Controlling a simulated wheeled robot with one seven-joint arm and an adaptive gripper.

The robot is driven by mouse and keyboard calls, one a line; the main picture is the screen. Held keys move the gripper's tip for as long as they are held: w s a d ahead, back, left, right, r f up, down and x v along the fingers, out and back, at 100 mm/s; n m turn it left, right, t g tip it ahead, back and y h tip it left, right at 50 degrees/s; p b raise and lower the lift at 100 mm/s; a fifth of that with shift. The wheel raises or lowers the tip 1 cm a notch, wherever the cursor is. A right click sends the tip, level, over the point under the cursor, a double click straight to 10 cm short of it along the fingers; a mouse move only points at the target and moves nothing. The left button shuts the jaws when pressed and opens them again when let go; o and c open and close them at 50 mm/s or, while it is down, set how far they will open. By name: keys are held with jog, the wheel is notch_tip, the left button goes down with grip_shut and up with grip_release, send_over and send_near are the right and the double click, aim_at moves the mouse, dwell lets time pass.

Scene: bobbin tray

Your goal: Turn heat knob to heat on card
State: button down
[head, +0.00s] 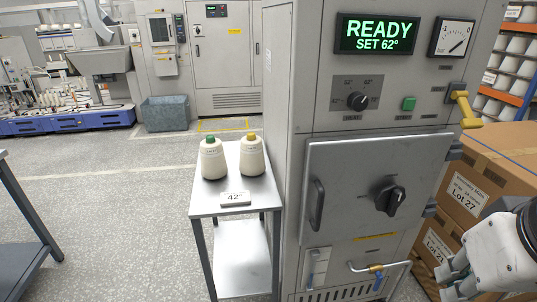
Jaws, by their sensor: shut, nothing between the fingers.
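The heat knob (358,101) is a small black dial on the grey cabinet's upper panel, with small degree labels around it. Its pointer direction is too small to read surely. Above it, the display (377,34) reads "READY SET 62°" in green. The card (235,198) reads "42" and stands at the front of a small metal side table (206,209), left of the cabinet. My gripper (447,284) is at the lower right, shut and empty, well below and right of the knob and apart from it.
The cabinet door (345,170) carries a larger black knob (388,199). A green button (409,103), a gauge (451,37) and a yellow-handled lever (466,108) sit nearby. Two bobbins (213,160) (252,157) stand on the table. Cardboard boxes (480,170) are stacked right of the cabinet.

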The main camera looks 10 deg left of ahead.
jog(key=c, duration=1.9)
grip_release()
jog(key=shift+w, duration=0.15)
jog(key=o, duration=1)
jog(key=w+d, duration=0.1)
jog(key=w, duration=0.1)
jog(key=w+d+t+b, duration=0.1)
jog(key=w, duration=0.2)
jog(key=w+t+h, duration=0.1)
jog(key=w, duration=0.2)
jog(key=shift+d+f+m+b, duration=0.1)
jog(key=shift+d+m+b, duration=0.2)
jog(key=shift+d, duration=0.1)
jog(key=n+t+y+b, duration=0.4)
jog(key=t+y+b, duration=0.2)
jog(key=t, duration=0.5)
send_near(361, 105)
jog(key=x, duration=0.9)
jog(key=shift+w+a+b, duration=0.2)
jog(key=shift+w+b, duration=0.1)
jog(key=shift+c, duration=0.7)
jog(key=c, duration=1)
